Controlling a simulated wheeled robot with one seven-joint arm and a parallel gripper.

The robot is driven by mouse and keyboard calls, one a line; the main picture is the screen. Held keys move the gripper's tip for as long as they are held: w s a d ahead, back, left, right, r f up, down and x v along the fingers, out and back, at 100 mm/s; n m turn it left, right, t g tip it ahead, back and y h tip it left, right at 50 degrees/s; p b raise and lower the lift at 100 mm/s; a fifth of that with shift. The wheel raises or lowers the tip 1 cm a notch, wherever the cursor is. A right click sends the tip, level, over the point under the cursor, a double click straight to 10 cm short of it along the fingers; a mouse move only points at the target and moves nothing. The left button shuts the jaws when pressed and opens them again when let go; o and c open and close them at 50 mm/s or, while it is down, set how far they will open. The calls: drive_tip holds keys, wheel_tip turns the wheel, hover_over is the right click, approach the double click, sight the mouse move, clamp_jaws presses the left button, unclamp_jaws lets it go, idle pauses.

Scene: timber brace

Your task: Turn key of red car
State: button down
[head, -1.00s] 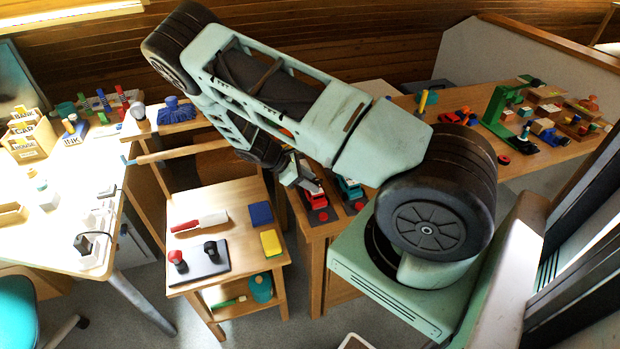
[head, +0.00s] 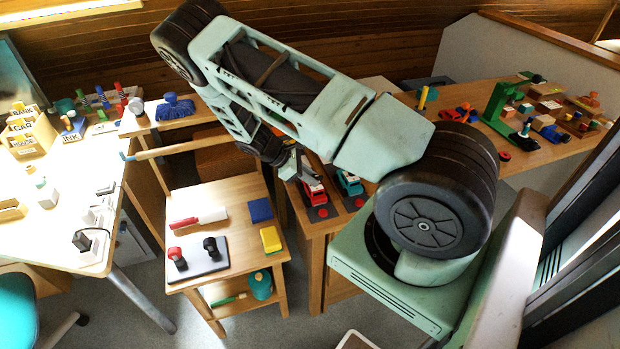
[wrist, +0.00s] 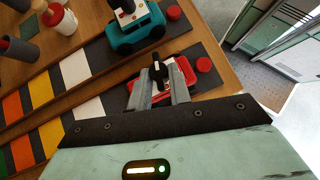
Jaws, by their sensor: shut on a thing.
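The red car (wrist: 177,72) sits on a dark pad at the end of a striped track in the wrist view. It also shows in the head view (head: 313,191), just below my gripper. A black upright key (wrist: 158,70) stands on top of the red car. My gripper (wrist: 161,80) has one finger on each side of the key and is shut on it. The fingers hide part of the car's body. In the head view my gripper (head: 297,167) is small and its fingertips are hard to make out.
A teal car (wrist: 137,25) stands on the parallel track beside the red car, close to my gripper. A red round button (wrist: 204,65) lies just right of the red car. A small wooden table (head: 225,240) with blocks and stamps stands to the left.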

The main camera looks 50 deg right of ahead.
drive_tip(key=m+y+b, duration=0.1)
drive_tip(key=m+g+y+b, duration=0.1)
drive_tip(key=m+b, duration=0.1)
drive_tip(key=m, duration=0.1)
drive_tip(key=shift+w+d+f+g+y, duration=0.15)
drive_tip(key=shift+w+d+g+y, duration=0.15)
drive_tip(key=shift+g+y, duration=0.1)
drive_tip(key=m+y, duration=0.1)
drive_tip(key=m+y+b, duration=0.1)
drive_tip(key=m+b, duration=0.1)
drive_tip(key=shift+d+m+g+y, duration=0.25)
drive_tip(key=shift+m+g+y, duration=0.05)
drive_tip(key=shift+m+y, duration=0.1)
drive_tip(key=m+y, duration=0.1)
drive_tip(key=m+y+b, duration=0.1)
drive_tip(key=m, duration=0.1)
drive_tip(key=shift+d+y, duration=0.2)
drive_tip(key=shift+y, duration=0.1)
drive_tip(key=shift+s+d+r+m+t+y+b, duration=0.1)
drive_tip(key=shift+m+t+y+b, duration=0.2)
drive_tip(key=shift+m+y, duration=0.5)
drive_tip(key=shift+s+d+r+m+t+y+b, duration=0.1)
drive_tip(key=shift+m+t+y+b, duration=0.25)
drive_tip(key=shift+m, duration=0.75)
drive_tip(key=shift+y, duration=0.25)
drive_tip(key=c, duration=1.3)
unclamp_jaws()
drive_tip(key=shift+w, duration=0.1)
